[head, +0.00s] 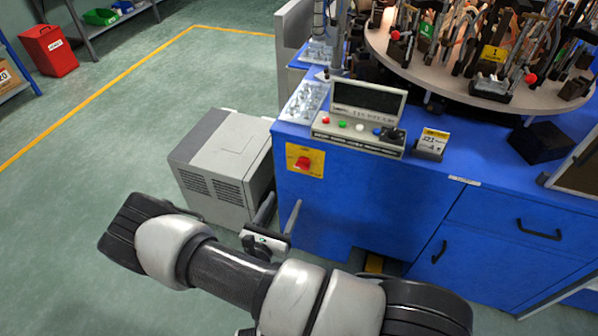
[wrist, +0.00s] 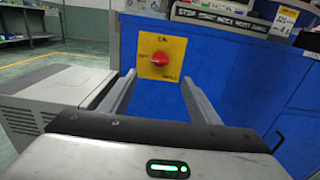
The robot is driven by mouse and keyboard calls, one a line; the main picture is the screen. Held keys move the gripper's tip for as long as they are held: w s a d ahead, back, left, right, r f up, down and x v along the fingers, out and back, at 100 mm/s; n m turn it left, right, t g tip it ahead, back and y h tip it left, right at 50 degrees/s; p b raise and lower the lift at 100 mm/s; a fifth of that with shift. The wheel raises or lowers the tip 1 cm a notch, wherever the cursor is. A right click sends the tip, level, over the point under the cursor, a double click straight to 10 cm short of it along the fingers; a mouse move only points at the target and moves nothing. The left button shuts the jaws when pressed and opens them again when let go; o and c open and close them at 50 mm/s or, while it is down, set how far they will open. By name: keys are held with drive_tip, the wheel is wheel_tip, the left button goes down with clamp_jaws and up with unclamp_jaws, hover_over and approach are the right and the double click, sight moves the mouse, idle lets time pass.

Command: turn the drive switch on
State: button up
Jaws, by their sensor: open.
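The drive switch looks to be the red rotary knob (head: 303,163) on a yellow plate (head: 318,158), on the blue cabinet's front face near its left edge. The knob also shows in the wrist view (wrist: 159,60), between and beyond my two fingers. Its pointer position is too small to tell. My gripper (head: 281,212) is open and empty, in front of and below the plate in the head view, with its fingers pointing at the cabinet. In the wrist view the gripper (wrist: 158,92) has its fingers spread wide, apart from the knob.
A grey box unit (head: 215,165) stands on the floor left of the cabinet (head: 370,205), close to my gripper. A control panel (head: 358,132) with coloured buttons sits on the cabinet top. A round table (head: 440,80) with several fixtures is behind. The floor at left is clear.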

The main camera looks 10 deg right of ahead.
sight(301, 168)
drive_tip(key=b+x, duration=0.1)
drive_tip(key=x, duration=1.2)
drive_tip(key=shift+w+d, duration=0.2)
drive_tip(key=shift+w, duration=0.1)
drive_tip(key=shift+c, duration=0.2)
drive_tip(key=c, duration=1)
